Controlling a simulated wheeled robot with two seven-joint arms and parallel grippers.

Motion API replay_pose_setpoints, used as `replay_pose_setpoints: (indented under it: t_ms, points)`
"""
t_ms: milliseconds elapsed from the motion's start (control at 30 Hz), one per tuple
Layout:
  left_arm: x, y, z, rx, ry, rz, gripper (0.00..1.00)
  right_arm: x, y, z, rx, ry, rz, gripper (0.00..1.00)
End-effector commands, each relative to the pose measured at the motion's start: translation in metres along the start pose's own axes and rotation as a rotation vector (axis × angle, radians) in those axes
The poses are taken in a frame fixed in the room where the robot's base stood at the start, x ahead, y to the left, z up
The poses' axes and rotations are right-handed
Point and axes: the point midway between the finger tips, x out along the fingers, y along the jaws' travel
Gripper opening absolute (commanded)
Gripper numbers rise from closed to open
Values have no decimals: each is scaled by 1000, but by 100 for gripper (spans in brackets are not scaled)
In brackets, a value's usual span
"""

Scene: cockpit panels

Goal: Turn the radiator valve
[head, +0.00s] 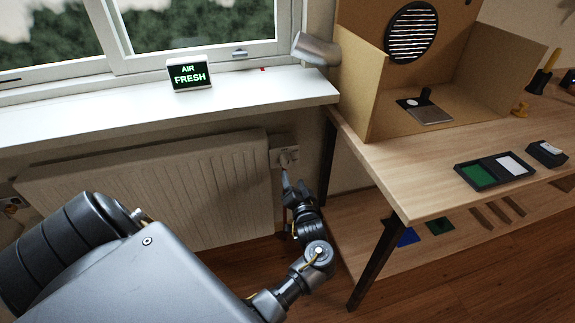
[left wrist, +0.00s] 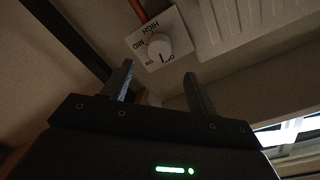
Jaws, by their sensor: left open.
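The radiator valve (head: 287,157) is a small pale knob on a light plate at the right end of the white radiator (head: 150,190). In the left wrist view the round white knob (left wrist: 157,48) sits on a white plate with the words HIGH and MID and a smaller word beside the knob. I cannot tell exactly which word its mark points to. My left gripper (head: 294,184) is open just below the valve. In the left wrist view its two fingers (left wrist: 158,70) stand apart, empty, with the knob between and beyond their tips. My right gripper is not in view.
A white window sill (head: 120,115) with an AIR FRESH sign (head: 189,74) runs above the radiator. A wooden table (head: 410,175) with a dark leg (head: 372,260) stands close to the right of the valve. A reddish pipe (left wrist: 137,10) meets the valve plate.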

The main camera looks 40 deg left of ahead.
Motion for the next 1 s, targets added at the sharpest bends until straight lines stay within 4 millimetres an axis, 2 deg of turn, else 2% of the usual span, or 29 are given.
replay_pose_setpoints:
  t_ms: [300,500,900,1000]
  points:
    - [60,0,1,0,1,-2,59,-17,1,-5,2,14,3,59]
    - [84,1,1,0,0,1,59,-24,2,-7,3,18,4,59]
    - [90,0,0,-2,0,2,59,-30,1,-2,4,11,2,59]
    - [90,0,0,-2,0,2,46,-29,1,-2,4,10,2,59]
